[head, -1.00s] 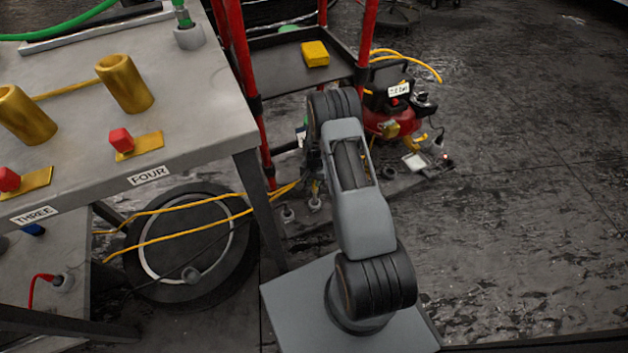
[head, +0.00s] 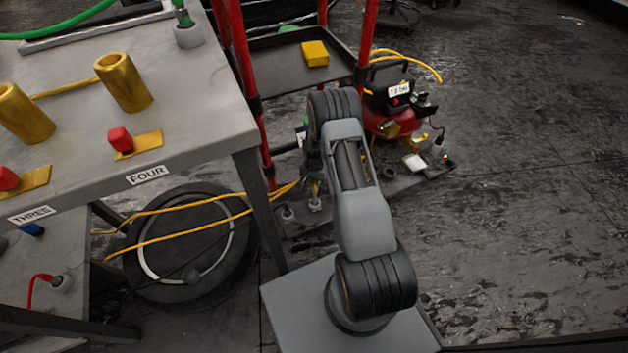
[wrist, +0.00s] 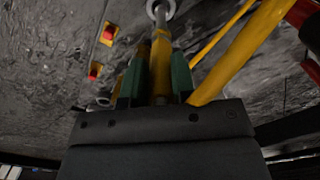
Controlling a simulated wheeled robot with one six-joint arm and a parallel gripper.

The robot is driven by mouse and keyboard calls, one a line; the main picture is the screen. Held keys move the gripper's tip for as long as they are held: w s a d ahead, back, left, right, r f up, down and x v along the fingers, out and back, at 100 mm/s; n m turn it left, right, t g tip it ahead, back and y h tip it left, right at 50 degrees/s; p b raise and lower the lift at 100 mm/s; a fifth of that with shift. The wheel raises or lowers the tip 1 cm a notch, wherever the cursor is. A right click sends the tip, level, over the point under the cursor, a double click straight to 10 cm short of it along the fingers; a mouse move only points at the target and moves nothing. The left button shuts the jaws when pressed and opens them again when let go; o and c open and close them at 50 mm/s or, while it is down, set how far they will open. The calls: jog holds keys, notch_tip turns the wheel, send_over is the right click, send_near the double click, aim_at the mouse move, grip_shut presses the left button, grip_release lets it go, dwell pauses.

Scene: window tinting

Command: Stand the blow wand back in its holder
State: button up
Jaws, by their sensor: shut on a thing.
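In the wrist view my gripper (wrist: 157,80) is shut on the blow wand (wrist: 161,68), its green fingers on either side of the yellow handle. The wand's thin silver tube points away from the gripper toward a pale round ring (wrist: 169,9) at the top edge, which looks like a holder. I cannot tell whether the tip is inside that ring or only in line with it. In the head view my gripper and the wand are mostly hidden behind my arm, low beside the red cart posts.
A yellow hose (head: 180,213) runs from near the gripper past the table leg. A red compressor (head: 392,122) stands right of the cart (head: 283,62). The grey table (head: 190,115) with gold cups (head: 123,82) is at left. Open floor lies at right.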

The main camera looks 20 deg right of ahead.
jog(key=shift+f+b, duration=1.95)
jog(key=shift+f, duration=0.35)
jog(key=o, duration=1)
notch_tip(320, 180, up, 14)
jog(key=p, duration=0.5)
jog(key=shift+w+d, duration=0.1)
notch_tip(320, 180, up, 14)
jog(key=n+p, duration=0.1)
jog(key=p, duration=0.5)
send_over(314, 187)
jog(key=a, duration=0.1)
jog(key=s+a+r+n+t+p, duration=0.15)
jog(key=r+p, duration=0.25)
jog(key=r, duration=0.6)
jog(key=s+a+r+n+p, duration=0.25)
jog(key=r+p, duration=0.25)
jog(key=r, duration=0.5)
jog(key=s+a+r+n+p, duration=0.1)
jog(key=s+r+p, duration=0.4)
jog(key=r, duration=0.4)
jog(key=s+a+r+n+t+p, duration=0.1)
jog(key=s+a+r+n+p, duration=0.1)
jog(key=s+r+p, duration=0.3)
jog(key=s+a+r+n+t+p, duration=0.1)
jog(key=s+r+p, duration=0.4)
jog(key=r, duration=0.8)
jog(key=shift+s+a+p, duration=0.3)
jog(key=shift+s+a, duration=0.25)
jog(key=shift+s, duration=0.35)
